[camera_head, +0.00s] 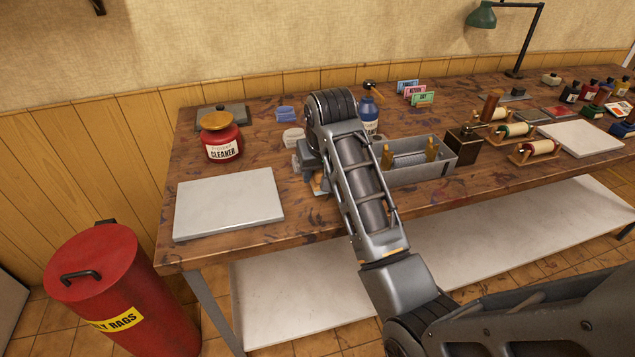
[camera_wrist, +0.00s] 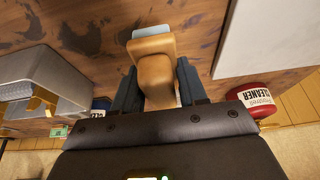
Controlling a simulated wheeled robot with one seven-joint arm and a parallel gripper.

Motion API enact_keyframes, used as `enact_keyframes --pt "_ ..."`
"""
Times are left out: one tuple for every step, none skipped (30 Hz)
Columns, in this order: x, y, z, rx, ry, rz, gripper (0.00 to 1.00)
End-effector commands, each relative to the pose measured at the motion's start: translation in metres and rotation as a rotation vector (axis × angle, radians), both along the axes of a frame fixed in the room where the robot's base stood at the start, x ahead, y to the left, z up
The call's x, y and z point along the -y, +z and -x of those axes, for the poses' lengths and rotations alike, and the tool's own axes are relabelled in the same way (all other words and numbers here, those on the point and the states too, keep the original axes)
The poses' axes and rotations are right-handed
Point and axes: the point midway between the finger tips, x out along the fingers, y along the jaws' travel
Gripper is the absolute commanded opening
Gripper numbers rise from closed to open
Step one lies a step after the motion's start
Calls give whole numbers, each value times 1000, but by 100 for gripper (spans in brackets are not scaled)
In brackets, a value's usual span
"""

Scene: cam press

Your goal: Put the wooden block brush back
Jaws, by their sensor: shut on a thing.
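The wooden block brush (camera_wrist: 155,72) is tan, with a pale blue-grey band at its far end in the wrist view. My gripper (camera_wrist: 157,66) is shut on its wooden body, one dark finger on each side. The brush is over the brown tabletop; whether it touches the wood I cannot tell. In the head view my gripper (camera_head: 306,166) is largely hidden behind my arm, between the pale slab and the grey metal tray. Only a small tan bit of the brush (camera_head: 318,183) shows there.
A pale slab (camera_head: 228,203) lies left and a red cleaner jar (camera_head: 223,143) stands behind it. Rollers (camera_head: 535,151) lie farther right.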

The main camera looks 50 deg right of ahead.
Motion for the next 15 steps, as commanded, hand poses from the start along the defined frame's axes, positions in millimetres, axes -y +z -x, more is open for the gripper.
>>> enact_keyframes --pt "-1 -4 0 -3 0 -1 13" --pt "-1 -8 1 -5 0 -2 13" --pt "-1 -14 1 -5 -1 -1 13" --pt "-1 -18 1 -5 0 -3 13" --pt "-1 -22 1 -5 0 -2 13" --pt "-1 -28 1 -5 0 -3 13" --pt "-1 -31 1 -5 0 -2 13" --pt "-1 -34 1 -4 0 -1 13" --pt "-1 -37 1 -3 0 -2 13" --pt "0 -39 0 -2 -1 -2 13" --pt "0 -40 0 -1 -1 -1 13" --pt "0 -40 0 -1 -1 -1 13" --pt "0 -40 0 -1 -1 -1 13" --pt "0 -40 0 -1 -1 -1 13" --pt "0 -40 0 -1 -1 -1 13"
